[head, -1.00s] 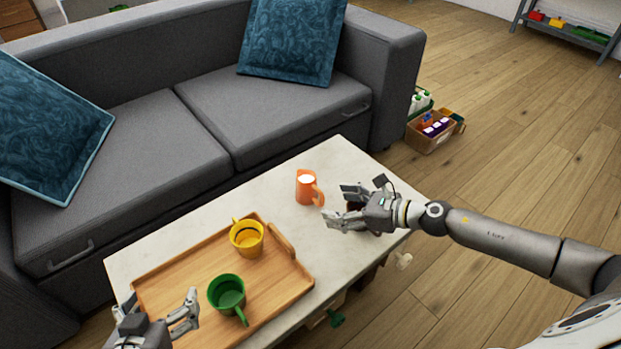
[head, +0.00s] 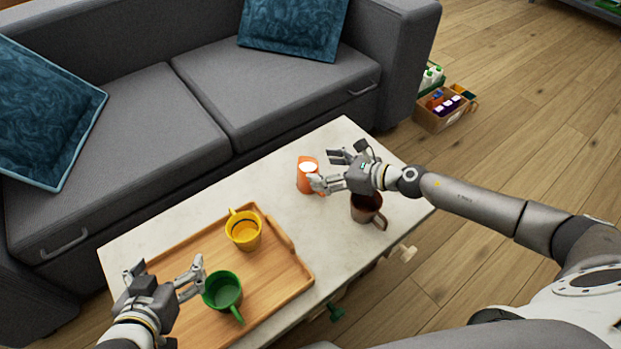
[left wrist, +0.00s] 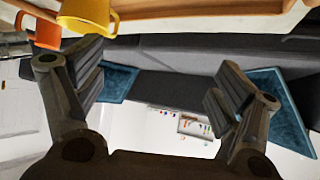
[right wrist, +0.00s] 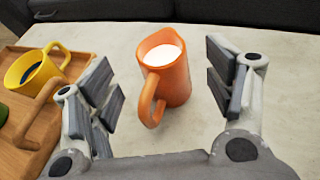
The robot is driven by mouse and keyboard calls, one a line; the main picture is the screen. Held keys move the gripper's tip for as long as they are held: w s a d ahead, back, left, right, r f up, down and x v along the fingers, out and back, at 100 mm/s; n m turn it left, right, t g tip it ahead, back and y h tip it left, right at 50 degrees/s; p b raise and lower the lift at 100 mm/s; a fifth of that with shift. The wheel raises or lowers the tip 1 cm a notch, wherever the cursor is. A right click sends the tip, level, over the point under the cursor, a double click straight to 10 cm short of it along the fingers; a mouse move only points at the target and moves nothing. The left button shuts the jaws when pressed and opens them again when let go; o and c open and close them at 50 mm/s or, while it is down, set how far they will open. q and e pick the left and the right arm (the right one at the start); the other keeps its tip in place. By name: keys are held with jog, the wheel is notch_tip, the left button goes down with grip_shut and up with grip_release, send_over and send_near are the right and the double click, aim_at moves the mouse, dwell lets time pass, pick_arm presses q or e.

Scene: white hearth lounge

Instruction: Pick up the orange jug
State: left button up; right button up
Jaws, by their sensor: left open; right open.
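The orange jug (head: 304,175) stands upright on the pale table, with white contents at its top. In the right wrist view the jug (right wrist: 168,72) is centred ahead, its handle toward me, between the lines of the two fingers. My right gripper (head: 324,171) is open and empty beside the jug; in the head view a finger covers part of the jug's right side and handle. My left gripper (head: 166,277) is open and empty over the left end of the wooden tray, away from the jug. In the left wrist view the jug (left wrist: 37,38) shows at the upper left.
The wooden tray (head: 268,303) holds a yellow mug (head: 243,231) and a green mug (head: 222,291). A brown mug (head: 367,211) stands on the table (head: 345,262) just below my right gripper. A grey sofa (head: 135,140) runs along the far side.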

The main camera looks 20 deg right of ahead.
aim_at(317, 168)
jog(key=x, duration=0.3)
jog(key=shift+w+a+f+b, duration=0.1)
jog(key=shift+w+f+b, duration=0.15)
jog(key=shift+b, duration=0.1)
jog(key=shift+w+a+f, duration=0.15)
jog(key=shift+w+a, duration=0.25)
pick_arm(q)
jog(key=w+r+t, duration=0.1)
jog(key=w+d+r+t, duration=0.1)
jog(key=r, duration=0.1)
jog(key=shift+w+d+h, duration=0.1)
jog(key=shift+w+h, duration=0.1)
jog(key=shift+h, duration=0.2)
pick_arm(e)
jog(key=shift+c, duration=0.4)
pick_arm(q)
jog(key=shift+f, duration=0.1)
pick_arm(e)
jog(key=c, duration=1.3)
